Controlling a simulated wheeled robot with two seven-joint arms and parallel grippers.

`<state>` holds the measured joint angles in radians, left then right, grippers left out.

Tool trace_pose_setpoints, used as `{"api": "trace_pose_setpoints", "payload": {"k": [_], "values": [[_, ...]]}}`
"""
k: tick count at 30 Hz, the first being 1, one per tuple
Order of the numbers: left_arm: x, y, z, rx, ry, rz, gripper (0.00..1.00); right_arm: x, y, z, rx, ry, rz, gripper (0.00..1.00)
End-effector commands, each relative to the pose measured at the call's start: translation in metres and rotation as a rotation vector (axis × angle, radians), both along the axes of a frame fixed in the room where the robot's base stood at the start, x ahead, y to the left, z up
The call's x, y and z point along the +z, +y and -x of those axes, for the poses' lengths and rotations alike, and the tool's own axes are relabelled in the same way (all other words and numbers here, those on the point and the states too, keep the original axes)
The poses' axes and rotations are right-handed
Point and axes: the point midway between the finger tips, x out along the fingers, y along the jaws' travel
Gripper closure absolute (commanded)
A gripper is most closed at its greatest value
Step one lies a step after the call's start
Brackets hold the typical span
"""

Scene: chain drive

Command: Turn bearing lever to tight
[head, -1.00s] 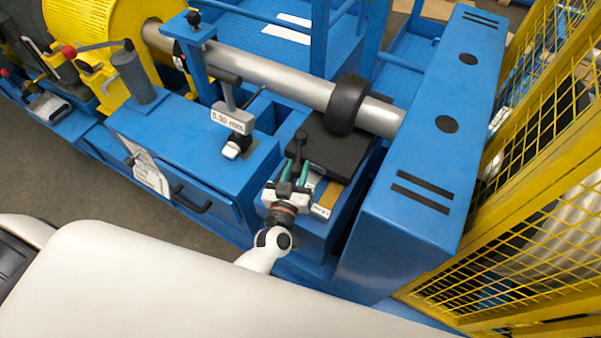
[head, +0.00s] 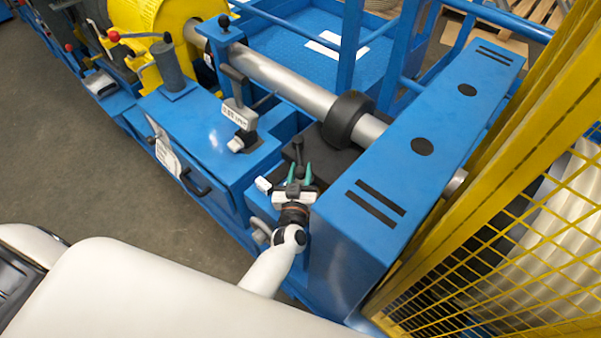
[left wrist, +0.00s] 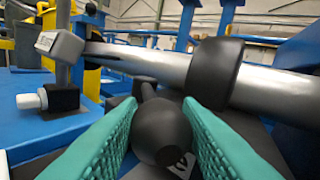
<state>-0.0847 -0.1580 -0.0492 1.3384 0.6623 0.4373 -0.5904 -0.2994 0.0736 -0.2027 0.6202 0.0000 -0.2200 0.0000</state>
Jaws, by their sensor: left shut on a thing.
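The bearing lever (head: 299,153) is black and stands beside the black bearing block near the blue end housing. Its round black knob (left wrist: 162,130) fills the lower middle of the left wrist view, with the shaft running away behind it. My left gripper (head: 299,175) has its teal fingers on both sides of the lever and is shut on it. The fingers (left wrist: 162,125) flank the knob closely in the left wrist view. My right gripper is not in view.
A steel shaft (head: 290,83) with a black collar (head: 347,118) runs above the lever. The blue housing (head: 400,170) stands close on the right, with a yellow mesh fence (head: 470,265) beyond. A grey post with a label (head: 238,112) is to the left.

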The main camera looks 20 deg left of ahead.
Motion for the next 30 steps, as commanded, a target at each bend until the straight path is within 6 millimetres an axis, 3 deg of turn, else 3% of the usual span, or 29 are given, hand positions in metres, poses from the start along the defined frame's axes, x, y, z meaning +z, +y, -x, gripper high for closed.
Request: {"api": "trace_pose_setpoints", "payload": {"k": [4,5,8,18,30], "values": [[0.001,-0.001,-0.001,-0.003,-0.001,0.004,1.00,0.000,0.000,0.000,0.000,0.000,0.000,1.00],[0.001,-0.001,-0.001,-0.003,-0.001,0.004,0.63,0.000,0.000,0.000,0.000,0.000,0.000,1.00],[0.001,-0.001,-0.001,-0.002,-0.002,0.003,0.47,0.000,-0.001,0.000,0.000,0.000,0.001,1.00],[0.001,-0.001,0.004,0.000,0.000,0.001,0.47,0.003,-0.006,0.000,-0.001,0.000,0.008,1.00],[0.002,-0.015,0.063,-0.001,0.001,0.001,0.47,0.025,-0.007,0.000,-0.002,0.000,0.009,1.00]]}}
